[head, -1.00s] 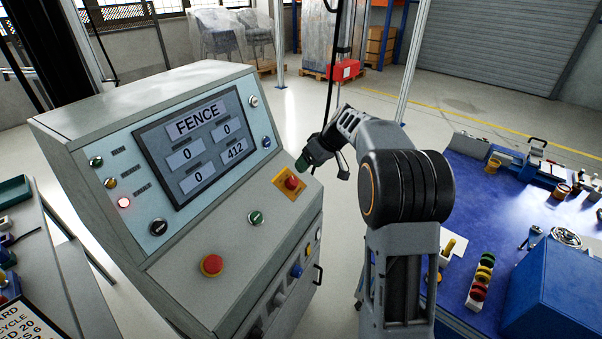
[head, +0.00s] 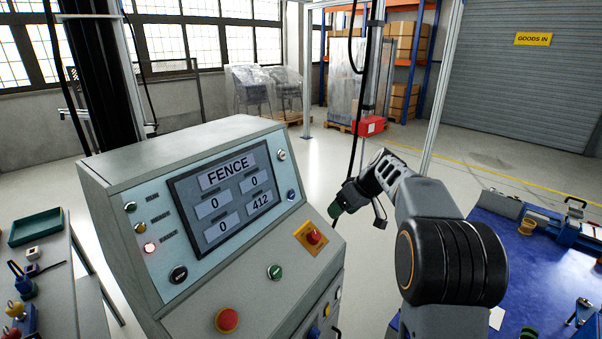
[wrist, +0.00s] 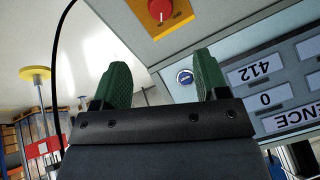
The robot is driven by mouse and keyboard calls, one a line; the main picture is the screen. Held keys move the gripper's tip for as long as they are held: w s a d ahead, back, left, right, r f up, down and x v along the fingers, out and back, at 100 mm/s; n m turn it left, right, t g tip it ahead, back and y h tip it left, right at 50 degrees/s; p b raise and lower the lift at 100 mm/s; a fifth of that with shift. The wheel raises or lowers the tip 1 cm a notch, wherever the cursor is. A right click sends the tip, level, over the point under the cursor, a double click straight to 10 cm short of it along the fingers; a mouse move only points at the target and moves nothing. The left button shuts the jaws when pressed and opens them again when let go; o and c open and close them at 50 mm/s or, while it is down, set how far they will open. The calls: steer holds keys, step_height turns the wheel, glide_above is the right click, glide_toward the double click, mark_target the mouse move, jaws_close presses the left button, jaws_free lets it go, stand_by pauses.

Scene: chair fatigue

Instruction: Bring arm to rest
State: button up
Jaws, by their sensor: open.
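My arm rises at the right of the head view, bent at its dark elbow joint, with its far end beside the control console (head: 125,175). My gripper (wrist: 160,85) shows in the wrist view with two green fingers spread apart and nothing between them. In the head view its green tip (head: 335,209) is to the right of the console, near the red knob on a yellow plate (head: 313,236). That knob also shows at the top of the wrist view (wrist: 160,10). The console screen (head: 225,196) reads FENCE, 0, 0, 0, 412.
A blue-topped bench (head: 520,262) with tools stands at the right. A grey bench (head: 45,260) with a green tray (head: 35,227) stands at the left. A black cable (head: 358,110) and a red box (head: 369,126) hang behind my gripper. Open floor lies behind the console.

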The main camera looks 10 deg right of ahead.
steer(key=s+f+m+g+h, duration=0.1)
steer(key=s+f+m+h, duration=0.1)
steer(key=s+f+m, duration=0.35)
steer(key=s+a+r+h+p, duration=0.1)
steer(key=s+a+r+p, duration=0.2)
steer(key=s, duration=0.8)
steer(key=s+a+r+t+h+p, duration=0.1)
steer(key=s+r+p, duration=0.3)
steer(key=s, duration=0.6)
steer(key=shift+s+a+r+h+p, duration=0.15)
steer(key=shift+s+a+h+p, duration=0.25)
steer(key=shift+a+h, duration=0.4)
steer(key=shift+a, duration=0.1)
steer(key=shift+c, duration=0.3)
